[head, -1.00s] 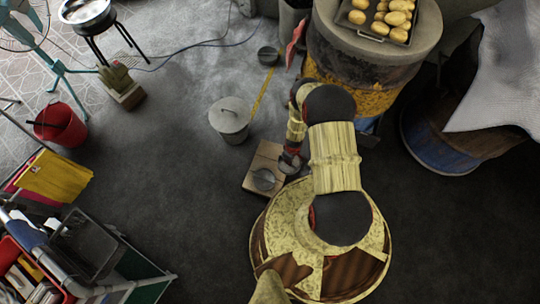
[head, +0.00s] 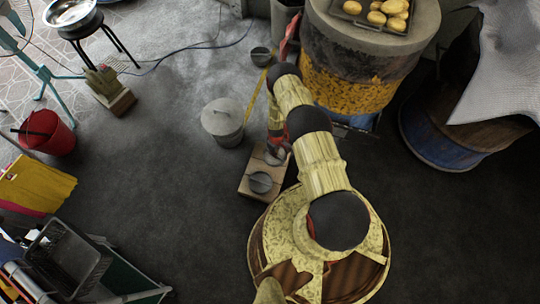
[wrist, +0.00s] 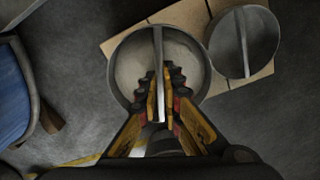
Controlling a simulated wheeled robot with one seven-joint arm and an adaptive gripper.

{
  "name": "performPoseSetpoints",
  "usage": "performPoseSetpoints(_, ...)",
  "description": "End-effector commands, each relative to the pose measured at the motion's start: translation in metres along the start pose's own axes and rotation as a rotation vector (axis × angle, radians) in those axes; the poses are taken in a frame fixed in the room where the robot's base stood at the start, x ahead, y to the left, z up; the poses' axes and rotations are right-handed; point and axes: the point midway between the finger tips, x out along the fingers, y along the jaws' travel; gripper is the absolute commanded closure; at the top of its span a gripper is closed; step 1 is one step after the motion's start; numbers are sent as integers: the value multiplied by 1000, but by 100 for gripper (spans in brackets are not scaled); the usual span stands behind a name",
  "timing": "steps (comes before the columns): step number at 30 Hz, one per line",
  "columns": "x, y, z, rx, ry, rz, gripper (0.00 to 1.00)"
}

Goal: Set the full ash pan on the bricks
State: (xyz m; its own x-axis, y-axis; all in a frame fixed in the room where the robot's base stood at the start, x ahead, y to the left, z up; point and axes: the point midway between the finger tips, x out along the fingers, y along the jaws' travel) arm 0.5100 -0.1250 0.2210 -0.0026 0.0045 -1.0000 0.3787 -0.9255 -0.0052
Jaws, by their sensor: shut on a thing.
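The full ash pan (wrist: 128,70) is a round metal pan with pale grey contents and a bar handle across its top. My gripper (wrist: 161,98) is shut on that bar in the wrist view. The pan is over the edge of the tan bricks (wrist: 185,14); whether it touches them I cannot tell. In the head view the bricks (head: 249,187) lie on the floor left of my base, with my gripper (head: 278,152) over their far end. Its fingers and the held pan are partly hidden there.
A second, darker round pan (wrist: 262,42) with a bar sits on the bricks, close beside the held one. A lidded grey bin (head: 222,121) stands just behind the bricks. The barrel oven (head: 350,75) is at the back right.

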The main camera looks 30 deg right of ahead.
Motion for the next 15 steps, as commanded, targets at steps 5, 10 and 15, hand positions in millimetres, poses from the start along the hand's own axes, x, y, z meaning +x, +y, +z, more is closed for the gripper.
performPoseSetpoints(5, 32, 4, -23, -3, 2, 2, 100)
performPoseSetpoints(10, 44, 6, -34, -1, 2, 2, 100)
performPoseSetpoints(15, 51, 7, -41, -1, 2, 2, 100)
